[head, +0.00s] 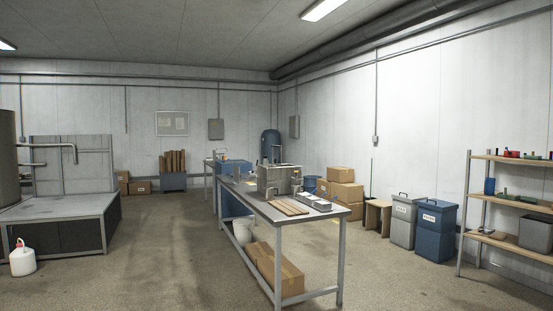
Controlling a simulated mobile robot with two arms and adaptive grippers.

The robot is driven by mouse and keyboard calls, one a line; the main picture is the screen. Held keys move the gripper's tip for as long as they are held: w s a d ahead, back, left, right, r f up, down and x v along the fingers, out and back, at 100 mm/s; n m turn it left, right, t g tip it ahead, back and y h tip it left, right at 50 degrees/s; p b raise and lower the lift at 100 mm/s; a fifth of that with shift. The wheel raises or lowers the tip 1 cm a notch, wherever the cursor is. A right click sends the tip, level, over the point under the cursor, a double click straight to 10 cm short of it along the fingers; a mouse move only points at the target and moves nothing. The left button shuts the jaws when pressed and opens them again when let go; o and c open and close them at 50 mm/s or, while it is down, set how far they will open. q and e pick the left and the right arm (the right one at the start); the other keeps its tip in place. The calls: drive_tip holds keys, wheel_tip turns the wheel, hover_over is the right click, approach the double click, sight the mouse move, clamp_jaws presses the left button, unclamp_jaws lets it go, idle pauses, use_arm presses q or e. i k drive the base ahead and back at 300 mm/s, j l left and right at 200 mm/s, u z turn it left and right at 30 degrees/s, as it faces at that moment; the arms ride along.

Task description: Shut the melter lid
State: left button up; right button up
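A grey metal box (274,183), which may be the melter, stands on the long workbench (268,211) in the middle of the room. It is too far and small to tell how its lid stands. Neither of my grippers is in the head view, and no arm of mine shows.
Wooden strips (288,207) and a small metal tray (313,202) lie on the workbench. A low grey platform (62,207) is at the left, with a white jug (22,262) before it. Bins (436,230) and a shelf (510,202) line the right. The front floor is clear.

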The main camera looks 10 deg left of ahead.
sight(275, 155)
drive_tip(key=i+j+u, duration=0.2)
drive_tip(key=i, duration=0.15)
drive_tip(key=i+j+u, duration=0.2)
drive_tip(key=i, duration=0.15)
drive_tip(key=i+u, duration=0.4)
drive_tip(key=i, duration=3.05)
drive_tip(key=i+z, duration=0.15)
drive_tip(key=i, duration=0.25)
drive_tip(key=i+j+z, duration=0.15)
drive_tip(key=i, duration=0.3)
drive_tip(key=i+j+z, duration=0.15)
drive_tip(key=i, duration=0.25)
drive_tip(key=i+j+z, duration=0.15)
drive_tip(key=i, duration=0.25)
